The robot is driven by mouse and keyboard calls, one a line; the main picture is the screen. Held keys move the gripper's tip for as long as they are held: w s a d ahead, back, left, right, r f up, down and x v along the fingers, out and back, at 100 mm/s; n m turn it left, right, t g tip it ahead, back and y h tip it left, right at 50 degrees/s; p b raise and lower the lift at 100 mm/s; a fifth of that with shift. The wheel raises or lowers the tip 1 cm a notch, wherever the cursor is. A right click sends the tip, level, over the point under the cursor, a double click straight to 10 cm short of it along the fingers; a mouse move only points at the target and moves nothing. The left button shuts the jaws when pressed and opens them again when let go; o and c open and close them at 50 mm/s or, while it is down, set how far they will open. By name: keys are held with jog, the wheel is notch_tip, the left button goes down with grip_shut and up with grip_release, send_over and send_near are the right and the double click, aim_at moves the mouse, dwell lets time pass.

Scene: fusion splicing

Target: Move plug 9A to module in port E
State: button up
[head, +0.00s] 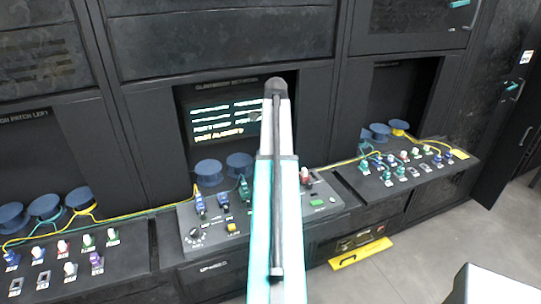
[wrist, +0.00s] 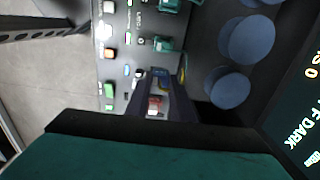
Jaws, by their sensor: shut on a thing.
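My gripper shows in the wrist view (wrist: 160,82), its dark fingers over the middle console (head: 255,222). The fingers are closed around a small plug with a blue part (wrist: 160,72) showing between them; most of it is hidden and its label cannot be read. A red-and-white plug (wrist: 155,104) shows close by the fingers. In the head view my arm hides the gripper and the centre of the console. I cannot read which port is E or pick out its module.
The left panel (head: 128,262) and right panel (head: 432,175) carry several coloured plugs. Blue spools (head: 208,172) stand behind the console, beneath a screen (head: 222,120). Yellow and green cables run between the panels. A yellow-edged drawer (head: 360,252) sits low, right of centre.

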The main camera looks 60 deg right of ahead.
jog(key=shift+s+d+f, duration=0.45)
jog(key=shift+d+f, duration=0.15)
jog(key=shift+f, duration=0.55)
jog(key=shift+s+d+f, duration=0.45)
jog(key=shift+d+f, duration=0.15)
jog(key=shift+f, duration=0.5)
jog(key=shift+s+d+f, duration=0.45)
jog(key=shift+d+f, duration=0.15)
jog(key=shift+f, duration=0.55)
jog(key=shift+f, duration=0.5)
jog(key=o, duration=1)
jog(key=shift+r, duration=0.1)
notch_tip(320, 180, up, 12)
jog(key=shift+f, duration=0.1)
